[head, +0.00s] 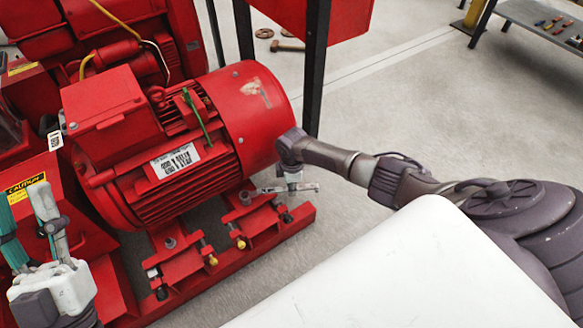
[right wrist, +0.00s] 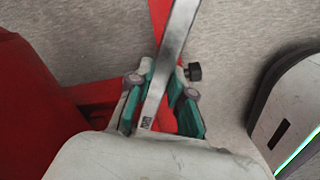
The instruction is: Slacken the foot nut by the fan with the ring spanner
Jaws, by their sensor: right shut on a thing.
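The red motor (head: 150,150) has its round fan cowl (head: 255,100) at the right end in the head view. The foot nut by the fan (head: 245,197) sits on the foot below the cowl. My right gripper (head: 291,184) is low beside that foot. It is shut on the silver ring spanner (right wrist: 174,60), whose shank lies between the teal finger pads in the right wrist view. The spanner's far end leaves the top of that view, so whether its ring is on the nut cannot be told. My left gripper (head: 32,225) is open and empty at the lower left.
The red base rail (head: 290,222) runs under the motor feet, with adjusting bolts along it. Another foot nut (head: 170,243) is farther left. A dark post (head: 316,70) under a red box stands behind the cowl. A shelf (head: 540,25) is at top right.

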